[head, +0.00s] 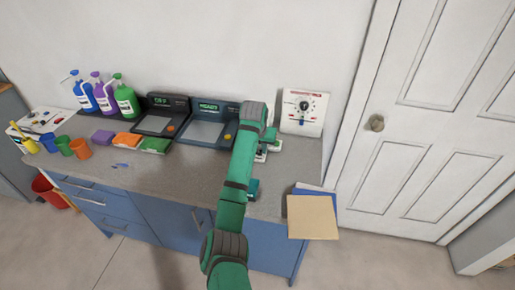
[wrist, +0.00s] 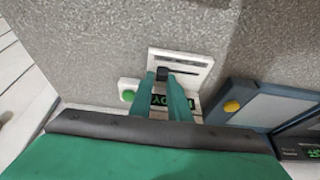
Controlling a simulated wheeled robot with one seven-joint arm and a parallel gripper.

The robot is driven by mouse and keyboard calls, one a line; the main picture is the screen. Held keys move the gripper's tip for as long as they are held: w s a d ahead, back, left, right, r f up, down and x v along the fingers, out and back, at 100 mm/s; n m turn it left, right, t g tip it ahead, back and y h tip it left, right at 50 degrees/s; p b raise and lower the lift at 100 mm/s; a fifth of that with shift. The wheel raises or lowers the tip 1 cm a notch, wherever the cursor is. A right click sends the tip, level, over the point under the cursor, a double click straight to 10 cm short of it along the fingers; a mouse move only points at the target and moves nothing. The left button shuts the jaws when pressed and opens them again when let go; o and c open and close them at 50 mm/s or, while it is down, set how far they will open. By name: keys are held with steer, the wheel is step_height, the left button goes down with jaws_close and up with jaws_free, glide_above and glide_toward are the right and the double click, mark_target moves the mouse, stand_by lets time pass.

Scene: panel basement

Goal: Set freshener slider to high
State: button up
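The freshener is a small white unit on the counter, partly hidden by my arm in the head view (head: 274,147). In the wrist view its white slider plate (wrist: 198,62) has a slot and a dark slider knob (wrist: 165,72). A green button (wrist: 128,96) and a dark display with green letters sit on the near side, partly covered by my fingers. My gripper (wrist: 163,77) has its two green fingers apart, with the tips over the plate, one on each side of the knob as seen here. I cannot tell whether they touch it.
Two dark scales (head: 207,131) stand left of my arm, with sponges, cups and spray bottles (head: 125,100) farther left. A white panel with a dial (head: 302,112) stands behind the freshener. A white door is at right.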

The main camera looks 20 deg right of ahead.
steer(key=o, duration=0.3)
steer(key=shift+s+d, duration=0.1)
steer(key=v, duration=1)
steer(key=shift+s+r, duration=0.15)
steer(key=shift+r, duration=0.25)
